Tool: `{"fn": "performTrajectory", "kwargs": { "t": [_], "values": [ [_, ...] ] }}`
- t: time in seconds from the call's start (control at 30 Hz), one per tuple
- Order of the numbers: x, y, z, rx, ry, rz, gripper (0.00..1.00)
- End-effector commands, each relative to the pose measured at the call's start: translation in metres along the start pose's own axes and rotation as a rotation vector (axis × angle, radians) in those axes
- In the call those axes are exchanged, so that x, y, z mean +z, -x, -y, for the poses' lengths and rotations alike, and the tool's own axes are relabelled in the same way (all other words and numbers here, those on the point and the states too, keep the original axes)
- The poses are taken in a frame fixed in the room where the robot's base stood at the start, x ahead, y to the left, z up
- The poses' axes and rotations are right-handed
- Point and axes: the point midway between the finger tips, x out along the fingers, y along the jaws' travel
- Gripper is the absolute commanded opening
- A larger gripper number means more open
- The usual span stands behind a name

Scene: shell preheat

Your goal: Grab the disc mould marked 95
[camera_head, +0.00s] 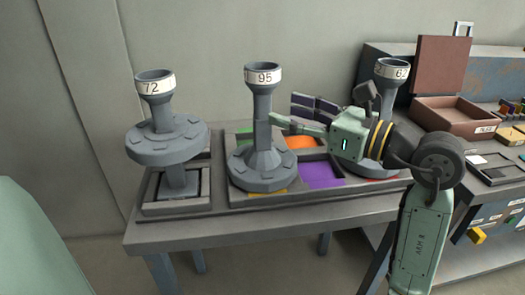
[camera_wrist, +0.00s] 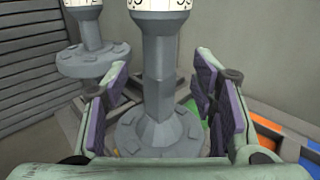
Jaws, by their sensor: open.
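My gripper (camera_head: 284,112) reaches in from the right at stem height. In the wrist view my gripper (camera_wrist: 160,98) is open, with one purple-padded finger on each side of the stem and a visible gap to both.
The mould marked 72 (camera_head: 166,140) stands to the left in its own dark tray. A mould marked 62 (camera_head: 390,70) stands to the right, partly behind my arm. Orange (camera_head: 300,142) and purple (camera_head: 322,174) tray compartments show bare. A brown open box (camera_head: 465,115) sits on the right bench.

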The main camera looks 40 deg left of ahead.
Motion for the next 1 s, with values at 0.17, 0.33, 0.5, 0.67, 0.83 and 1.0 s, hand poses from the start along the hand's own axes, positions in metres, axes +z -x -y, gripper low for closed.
{"fn": "performTrajectory", "kwargs": {
  "t": [0.17,0.33,0.5,0.67,0.83,1.0],
  "values": [
    [0.001,-0.015,-0.001,0.002,0.000,0.001,0.52],
    [0.004,-0.038,-0.002,0.007,-0.003,0.001,0.52],
    [0.003,-0.060,-0.001,0.005,-0.001,0.001,0.52],
    [0.002,-0.065,0.000,0.002,-0.001,0.002,0.52],
    [0.001,-0.065,0.000,0.002,-0.001,0.002,0.50],
    [0.001,-0.065,0.000,0.002,0.000,0.001,0.39]
  ]
}}
